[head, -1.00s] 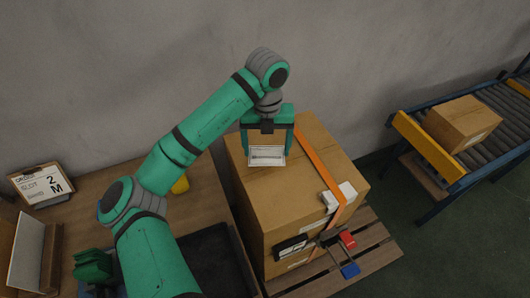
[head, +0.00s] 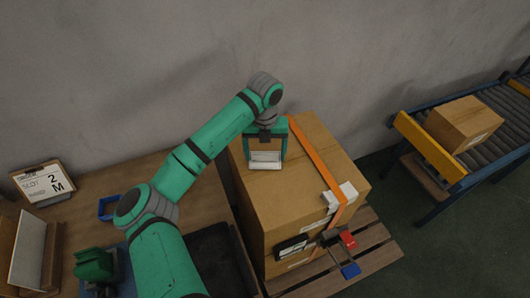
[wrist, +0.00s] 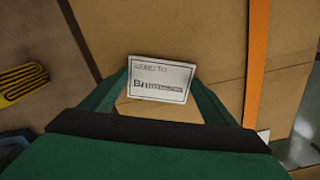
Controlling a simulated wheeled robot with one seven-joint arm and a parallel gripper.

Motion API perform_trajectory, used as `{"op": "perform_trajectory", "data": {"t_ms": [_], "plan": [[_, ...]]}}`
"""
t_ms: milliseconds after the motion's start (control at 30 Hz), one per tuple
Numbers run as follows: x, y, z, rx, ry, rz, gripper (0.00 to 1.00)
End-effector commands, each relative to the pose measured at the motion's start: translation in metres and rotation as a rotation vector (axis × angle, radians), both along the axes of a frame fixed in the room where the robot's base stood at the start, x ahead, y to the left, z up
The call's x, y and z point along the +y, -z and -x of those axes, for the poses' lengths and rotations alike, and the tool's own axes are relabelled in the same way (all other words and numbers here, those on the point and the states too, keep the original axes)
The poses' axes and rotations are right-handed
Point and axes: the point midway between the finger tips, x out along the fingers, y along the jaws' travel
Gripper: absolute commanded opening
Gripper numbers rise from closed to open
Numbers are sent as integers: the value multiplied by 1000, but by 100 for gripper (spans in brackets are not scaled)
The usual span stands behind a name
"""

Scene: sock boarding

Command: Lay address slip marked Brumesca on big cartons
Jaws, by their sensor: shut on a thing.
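The white address slip (head: 265,160) is held by my gripper (head: 265,157) over the top of the big carton (head: 300,178), left of the orange strap. In the wrist view the slip (wrist: 160,79) faces the camera and reads "Brum…", the rest blurred. My gripper is shut on the slip, and its green fingers reach either side of it. I cannot tell whether the slip touches the carton top.
An orange strap (head: 316,166) runs across the carton, with white labels on its edge. The carton stands on a wooden pallet (head: 372,250). A conveyor (head: 497,104) with a smaller carton (head: 467,124) is at right. A clipboard (head: 43,183) lies on the bench at left.

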Motion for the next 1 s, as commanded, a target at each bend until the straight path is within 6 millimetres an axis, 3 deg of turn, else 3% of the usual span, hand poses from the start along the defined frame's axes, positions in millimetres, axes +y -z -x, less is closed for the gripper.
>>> {"op": "perform_trajectory", "data": {"t_ms": [467, 500, 567, 1000], "plan": [[0, 11, 0, 1, 0, 0, 57], [0, 11, 0, 2, 0, 0, 86], [0, 12, 1, 3, 0, -1, 100], [3, 15, 1, 8, -8, -3, 100]]}}
